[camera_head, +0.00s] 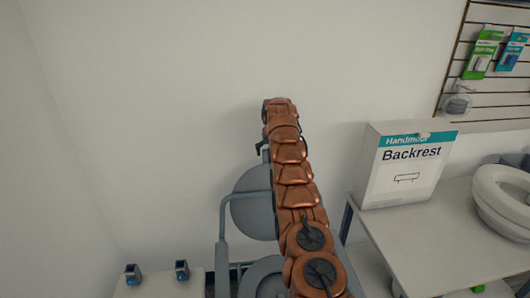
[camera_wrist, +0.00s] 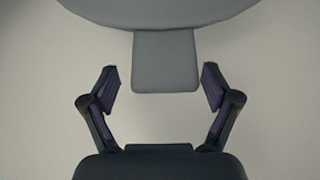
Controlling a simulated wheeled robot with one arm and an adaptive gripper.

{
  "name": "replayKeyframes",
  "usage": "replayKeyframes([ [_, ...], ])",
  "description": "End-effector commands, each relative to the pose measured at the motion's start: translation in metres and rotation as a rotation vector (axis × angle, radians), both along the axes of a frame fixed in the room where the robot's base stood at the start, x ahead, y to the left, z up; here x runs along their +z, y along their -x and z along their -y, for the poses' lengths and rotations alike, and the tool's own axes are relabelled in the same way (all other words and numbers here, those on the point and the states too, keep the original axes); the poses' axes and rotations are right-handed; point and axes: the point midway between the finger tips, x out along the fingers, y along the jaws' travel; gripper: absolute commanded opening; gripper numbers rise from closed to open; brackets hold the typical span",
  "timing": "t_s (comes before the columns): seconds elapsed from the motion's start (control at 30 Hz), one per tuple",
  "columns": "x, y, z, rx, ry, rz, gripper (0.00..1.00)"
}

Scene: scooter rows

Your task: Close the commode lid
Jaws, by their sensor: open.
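The grey commode (camera_head: 222,258) stands against the wall, partly hidden behind my copper arm. Its round lid (camera_head: 250,205) is raised, leaning upright toward the wall. The seat (camera_head: 262,280) shows below, cut off by the frame's lower edge. In the wrist view the lid's edge (camera_wrist: 160,12) crosses the top, with a flat grey tab (camera_wrist: 165,62) reaching down from it. My gripper (camera_wrist: 159,80) is open, one finger on each side of the tab's lower end, with a gap on both sides. I cannot tell the depth between them. In the head view my gripper is mostly hidden behind my arm.
A white table (camera_head: 440,235) on the right holds a Backrest box (camera_head: 400,170) and a white ring-shaped seat (camera_head: 500,200). A low white stand (camera_head: 160,288) with two small devices is at lower left. The wall above the commode is bare.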

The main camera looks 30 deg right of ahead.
Motion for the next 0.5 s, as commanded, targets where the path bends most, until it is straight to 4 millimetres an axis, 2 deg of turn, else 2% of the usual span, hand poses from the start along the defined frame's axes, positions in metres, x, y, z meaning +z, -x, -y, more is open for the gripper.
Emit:
replayKeyframes([
  [0.13, -0.0088, -0.0042, -0.0028, 0.003, -0.001, 0.000, 0.88],
  [0.43, -0.0104, -0.0056, -0.0039, 0.004, -0.001, 0.001, 0.88],
  [0.5, -0.0102, -0.0059, -0.0038, 0.004, -0.002, 0.003, 0.81],
])
